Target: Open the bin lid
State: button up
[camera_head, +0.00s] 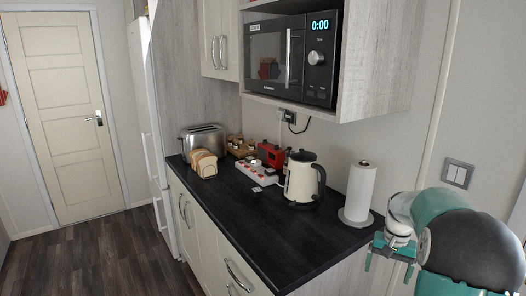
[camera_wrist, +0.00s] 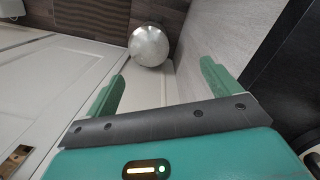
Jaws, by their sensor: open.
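A round, shiny silver domed top, which looks like the bin's lid (camera_wrist: 149,45), shows in the wrist view on the floor below. It appears shut, and the bin's body is mostly hidden beneath it. The bin does not show in the head view. My gripper (camera_wrist: 162,70) is open and empty, with its two green fingers apart. The lid lies beyond the fingertips, between them in the picture, and they do not touch it. In the head view my gripper (camera_head: 388,268) points down beside the near end of the worktop.
A microwave (camera_head: 290,60) sits above. Pale panels (camera_wrist: 60,85) and a light wall (camera_wrist: 225,40) flank the bin.

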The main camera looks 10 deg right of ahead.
jog(key=s+a+r+n+t+h, duration=0.1)
jog(key=s+a+r+n, duration=0.15)
jog(key=a+r, duration=0.5)
jog(key=s+a+r+n+t, duration=0.15)
jog(key=s+a+r, duration=0.3)
jog(key=a, duration=0.65)
jog(key=s+a+r+n+t, duration=0.1)
jog(key=s+a+n+t, duration=0.2)
jog(key=s+a, duration=0.9)
jog(key=shift+s+a+r+n+y, duration=0.35)
jog(key=shift+s+n, duration=0.15)
jog(key=shift+s, duration=0.35)
jog(key=shift+t, duration=0.25)
